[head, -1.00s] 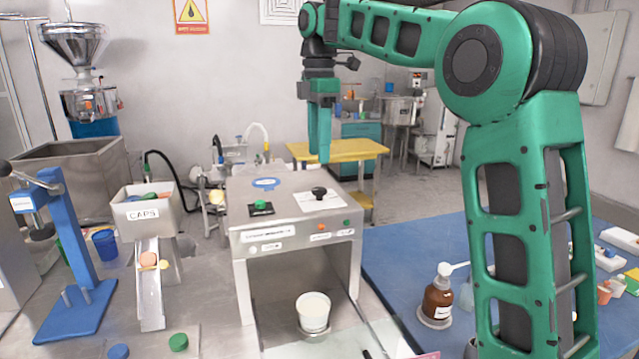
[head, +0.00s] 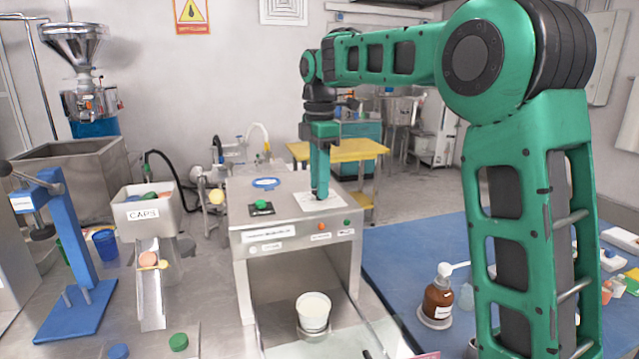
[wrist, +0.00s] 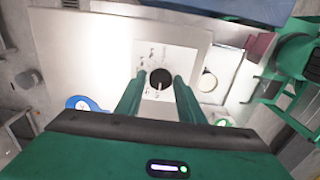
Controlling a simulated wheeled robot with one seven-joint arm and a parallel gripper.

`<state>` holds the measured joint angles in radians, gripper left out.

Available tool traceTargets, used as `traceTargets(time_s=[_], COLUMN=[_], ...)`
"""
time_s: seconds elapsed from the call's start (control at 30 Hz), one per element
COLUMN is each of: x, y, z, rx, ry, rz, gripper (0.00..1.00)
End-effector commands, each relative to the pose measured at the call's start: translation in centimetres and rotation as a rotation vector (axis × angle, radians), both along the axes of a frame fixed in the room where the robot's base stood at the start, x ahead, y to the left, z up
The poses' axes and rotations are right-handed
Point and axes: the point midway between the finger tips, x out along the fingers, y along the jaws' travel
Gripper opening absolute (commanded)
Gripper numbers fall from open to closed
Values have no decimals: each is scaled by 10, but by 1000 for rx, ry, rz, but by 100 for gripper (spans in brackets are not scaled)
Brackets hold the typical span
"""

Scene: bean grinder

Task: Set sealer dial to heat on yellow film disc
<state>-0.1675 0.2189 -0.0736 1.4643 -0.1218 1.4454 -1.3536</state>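The sealer (head: 300,240) is a steel box with an open front. Its dial shows as a round black knob (wrist: 161,77) with a pale pointer line, on a white plate (head: 306,203) at the top right. Small marks ring the knob in the wrist view; they are too small to read, and I cannot make out a yellow film disc among them. My gripper (head: 320,196) points straight down over the plate and hides the knob in the head view. In the wrist view, my gripper (wrist: 161,79) is open, with one finger either side of the knob and slight gaps.
A green knob (head: 262,204) on a black plate and a blue oval label (head: 266,183) lie left on the sealer's top. A white cup (head: 313,312) stands in its bay. A caps bin (head: 145,208) is to the left, a brown pump bottle (head: 438,300) to the right.

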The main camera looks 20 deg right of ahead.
Motion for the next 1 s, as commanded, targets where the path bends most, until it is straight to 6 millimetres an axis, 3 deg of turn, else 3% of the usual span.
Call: traceTargets(time_s=[0.03, 0.1, 0.57, 1.0], x=[0, 0, 1, 2], y=[0, 0, -1, 0], z=[0, 0, 1, 1], rx=[0, 0, 1, 3], ry=[0, 0, -4, -8], rz=[0, 0, -86, -452], gripper=[21, 6, 7, 7])
